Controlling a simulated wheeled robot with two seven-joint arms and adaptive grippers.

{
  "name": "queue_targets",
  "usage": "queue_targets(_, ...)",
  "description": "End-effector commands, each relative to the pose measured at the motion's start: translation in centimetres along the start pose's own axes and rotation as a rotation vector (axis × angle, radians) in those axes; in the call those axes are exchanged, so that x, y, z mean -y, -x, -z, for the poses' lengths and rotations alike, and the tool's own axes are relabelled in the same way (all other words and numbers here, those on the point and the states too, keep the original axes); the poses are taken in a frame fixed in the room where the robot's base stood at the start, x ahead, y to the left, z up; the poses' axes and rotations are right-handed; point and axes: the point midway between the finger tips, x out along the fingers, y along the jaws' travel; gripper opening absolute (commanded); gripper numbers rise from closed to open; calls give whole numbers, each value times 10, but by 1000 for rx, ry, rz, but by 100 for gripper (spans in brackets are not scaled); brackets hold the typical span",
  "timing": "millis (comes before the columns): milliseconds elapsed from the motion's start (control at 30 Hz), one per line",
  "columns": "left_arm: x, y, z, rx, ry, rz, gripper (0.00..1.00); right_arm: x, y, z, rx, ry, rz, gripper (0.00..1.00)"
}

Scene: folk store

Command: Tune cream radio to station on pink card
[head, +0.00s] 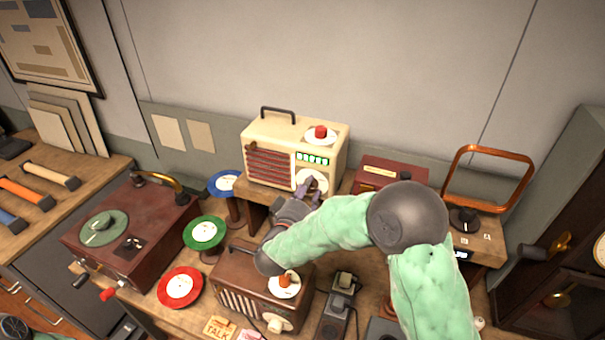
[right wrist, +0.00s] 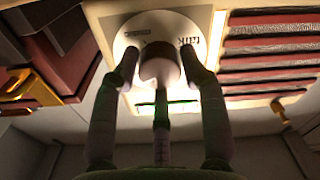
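The cream radio (head: 266,133) stands on a raised shelf at the back, with a lit green display (head: 313,159) on its front. Its tuning knob, low on the front right, is largely behind my right gripper (head: 311,189). In the right wrist view, the knob (right wrist: 160,66) sits between the fingertips of my right gripper (right wrist: 159,66), over a white dial (right wrist: 130,38) with "talk" printed on it. I cannot tell whether the fingertips press on the knob. A pink card (head: 250,335) shows at the bottom edge, cut off and unreadable.
A brown radio (head: 236,277) stands in front, below my right forearm. A "TALK" card (head: 218,327) lies near the table front. Red (head: 180,288), green (head: 204,232) and blue (head: 225,184) discs stand left, beside a record player (head: 130,243). A red box (head: 390,172) is right of the cream radio.

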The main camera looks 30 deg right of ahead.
Motion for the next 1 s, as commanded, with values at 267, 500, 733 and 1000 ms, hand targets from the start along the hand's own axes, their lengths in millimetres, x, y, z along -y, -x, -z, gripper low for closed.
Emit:
queue_targets(267, 0, 0, 0, 0, 0, 0, 40, 0, 0, 0, 0, 1, 0, 69)
queue_targets(500, 0, 0, 0, 0, 0, 0, 40, 0, 0, 0, 0, 1, 0, 69)
queue_targets(733, -1, 3, 0, 0, 0, 0, 40, 0, 12, 1, -1, 1, 2, 69)
queue_targets(1000, -3, 7, 0, 0, 0, 0, 40, 0, 30, 1, -2, 1, 2, 69)
